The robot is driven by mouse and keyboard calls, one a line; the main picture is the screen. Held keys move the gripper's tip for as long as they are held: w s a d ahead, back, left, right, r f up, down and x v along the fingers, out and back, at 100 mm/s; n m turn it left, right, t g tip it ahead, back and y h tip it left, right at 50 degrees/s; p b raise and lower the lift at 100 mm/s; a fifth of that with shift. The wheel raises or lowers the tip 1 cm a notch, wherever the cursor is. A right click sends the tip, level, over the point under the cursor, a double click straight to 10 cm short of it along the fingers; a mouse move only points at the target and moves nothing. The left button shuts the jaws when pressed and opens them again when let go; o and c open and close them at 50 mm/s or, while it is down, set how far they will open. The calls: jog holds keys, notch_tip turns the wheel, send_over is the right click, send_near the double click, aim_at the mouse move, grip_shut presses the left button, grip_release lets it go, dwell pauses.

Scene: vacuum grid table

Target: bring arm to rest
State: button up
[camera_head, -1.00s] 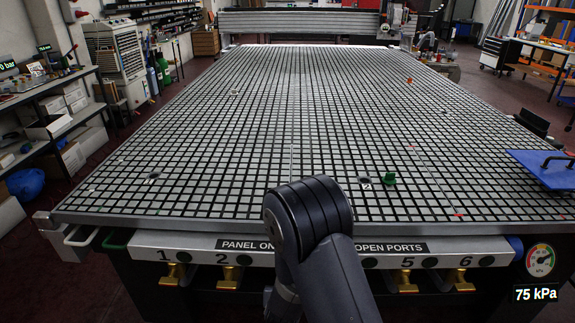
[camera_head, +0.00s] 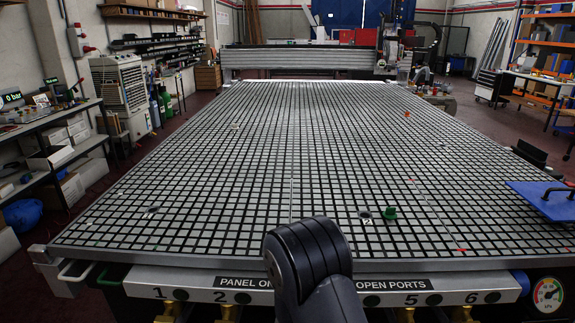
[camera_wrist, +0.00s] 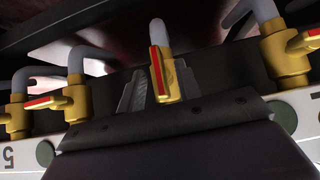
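My arm (camera_head: 307,262) rises at the front middle of the head view, before the table's front edge. My gripper is out of sight there. In the wrist view my gripper (camera_wrist: 160,70) shows two grey ribbed fingers standing apart, so it is open. A brass valve with a red-striped handle (camera_wrist: 158,72) appears between the fingers in the picture. Whether they touch it I cannot tell. No object is seen held.
The gridded vacuum table (camera_head: 290,170) fills the middle. On it are a green plug (camera_head: 390,213) beside a port and a blue plate with a handle (camera_head: 548,200) at right. More brass valves (camera_wrist: 70,98) hang under the front rail (camera_head: 190,282). A gauge (camera_head: 548,294) is at right.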

jog(key=p+v, duration=0.1)
jog(key=v, duration=0.7)
jog(key=b+x, duration=0.1)
jog(key=x, duration=0.9)
jog(key=shift+w+f, duration=0.1)
jog(key=shift+f, duration=0.1)
jog(key=shift+w+f+b, duration=0.1)
jog(key=shift+f+b, duration=0.15)
jog(key=shift+b, duration=0.55)
jog(key=shift+r+y+b, duration=0.1)
jog(key=shift+y+b, duration=0.2)
jog(key=shift+b, duration=0.65)
jog(key=m+y+b, duration=0.1)
jog(key=b, duration=0.4)
jog(key=shift+y, duration=0.3)
jog(key=shift+r+m+y+b, duration=0.15)
jog(key=shift+m+y+b, duration=0.3)
jog(key=shift+b, duration=0.6)
jog(key=shift+r+m+t+y, duration=0.1)
jog(key=shift+m+t+y, duration=0.2)
jog(key=shift+y, duration=0.45)
